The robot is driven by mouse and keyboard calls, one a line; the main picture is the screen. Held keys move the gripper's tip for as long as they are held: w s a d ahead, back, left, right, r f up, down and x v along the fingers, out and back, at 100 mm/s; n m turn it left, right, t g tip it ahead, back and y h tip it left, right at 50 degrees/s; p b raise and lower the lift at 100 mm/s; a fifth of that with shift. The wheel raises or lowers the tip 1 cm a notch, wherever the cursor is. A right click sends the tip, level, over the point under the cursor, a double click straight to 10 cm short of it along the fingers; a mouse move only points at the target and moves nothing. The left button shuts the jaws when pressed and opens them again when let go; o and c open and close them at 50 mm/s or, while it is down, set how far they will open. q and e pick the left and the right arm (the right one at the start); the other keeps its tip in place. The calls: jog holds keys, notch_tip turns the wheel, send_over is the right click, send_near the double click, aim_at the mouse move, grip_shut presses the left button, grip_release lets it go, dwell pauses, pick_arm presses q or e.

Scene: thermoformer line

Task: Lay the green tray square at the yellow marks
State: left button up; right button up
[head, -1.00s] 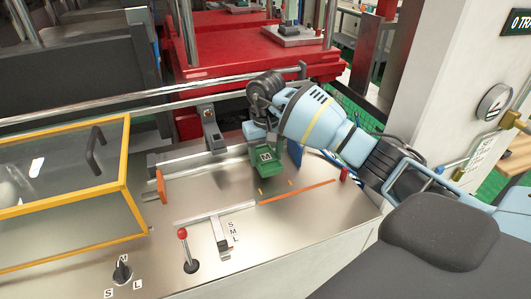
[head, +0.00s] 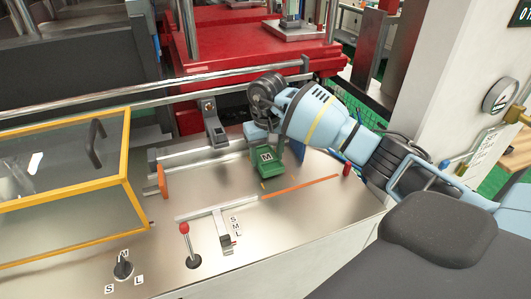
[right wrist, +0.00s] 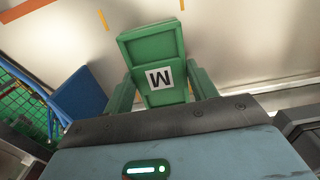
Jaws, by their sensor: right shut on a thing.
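The green tray (head: 266,176), with a white label bearing a black letter, is held just behind the orange strip in the head view. My right gripper (head: 266,149) is shut on it from behind. In the right wrist view the tray (right wrist: 151,48) sits between the fingers, its label upside down. A yellow mark (head: 263,185) shows at the tray's front left edge; one also shows in the right wrist view (right wrist: 103,19), apart from the tray. I cannot tell whether the tray touches the steel top. My left gripper is not in view.
A long orange strip (head: 300,187) runs along the steel top (head: 290,225) in front of the tray. A red-knobbed lever (head: 185,229) and a yellow-framed guard (head: 128,150) stand left. A blue object (right wrist: 76,97) lies beside the tray in the right wrist view.

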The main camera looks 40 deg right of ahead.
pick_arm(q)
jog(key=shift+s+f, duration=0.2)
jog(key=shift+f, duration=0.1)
pick_arm(e)
jog(key=shift+f, duration=0.4)
jog(key=o, duration=1.4)
jog(key=shift+d, duration=0.1)
jog(key=shift+c, duration=0.2)
jog(key=shift+s, duration=0.1)
